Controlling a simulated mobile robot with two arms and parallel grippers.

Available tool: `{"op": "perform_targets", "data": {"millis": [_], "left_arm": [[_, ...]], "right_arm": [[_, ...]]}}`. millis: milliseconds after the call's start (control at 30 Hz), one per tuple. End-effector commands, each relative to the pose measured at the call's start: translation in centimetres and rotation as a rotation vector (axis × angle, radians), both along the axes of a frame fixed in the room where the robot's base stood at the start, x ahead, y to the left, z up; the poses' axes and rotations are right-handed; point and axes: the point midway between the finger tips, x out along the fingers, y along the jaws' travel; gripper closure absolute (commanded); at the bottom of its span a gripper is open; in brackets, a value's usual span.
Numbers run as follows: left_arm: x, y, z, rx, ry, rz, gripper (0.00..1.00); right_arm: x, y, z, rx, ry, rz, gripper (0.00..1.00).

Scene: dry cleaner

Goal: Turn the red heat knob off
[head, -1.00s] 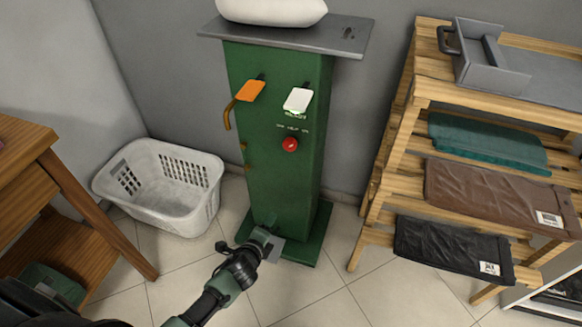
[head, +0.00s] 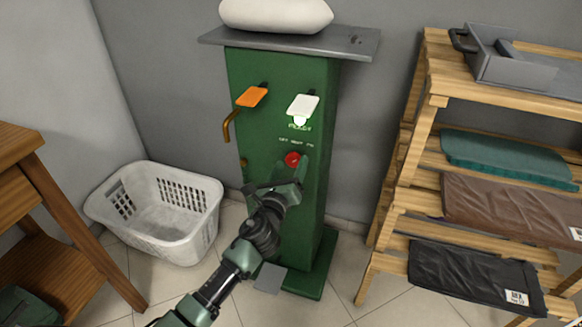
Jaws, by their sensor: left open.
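The red heat knob (head: 292,159) is on the front of the green press column (head: 285,100), below small white lettering. My left gripper (head: 297,172) is open, with its fingertips just below and to the right of the knob. I cannot tell whether a finger touches it. The gripper hides the column face under the knob. The knob's pointer is too small to read. My right gripper does not show.
An orange lever (head: 252,96) and a white lever (head: 303,107) stick out above the knob. A white laundry basket (head: 160,210) stands left of the column. A wooden rack (head: 410,150) with folded garments stands right. A wooden table (head: 25,145) is at the far left.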

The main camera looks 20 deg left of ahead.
Motion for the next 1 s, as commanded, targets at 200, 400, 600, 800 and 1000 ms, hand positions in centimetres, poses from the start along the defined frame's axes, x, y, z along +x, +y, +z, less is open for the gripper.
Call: {"op": "perform_targets", "data": {"millis": [200,400,600,800,1000], "left_arm": [[1.00,0.04,-0.02,-0.001,0.000,0.000,0.41],[0.98,0.04,-0.01,-0.001,0.001,0.000,0.46],[0.97,0.05,-0.02,-0.002,0.001,0.000,1.00],[0.96,0.05,-0.01,-0.012,0.001,0.000,1.00],[0.96,0.05,0.03,-0.075,0.004,0.000,1.00]], "right_arm": [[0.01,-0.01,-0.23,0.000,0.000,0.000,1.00],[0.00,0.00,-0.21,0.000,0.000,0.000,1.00],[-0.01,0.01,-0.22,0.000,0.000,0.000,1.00],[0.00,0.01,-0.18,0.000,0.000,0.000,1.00],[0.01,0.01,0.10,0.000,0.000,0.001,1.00]]}}
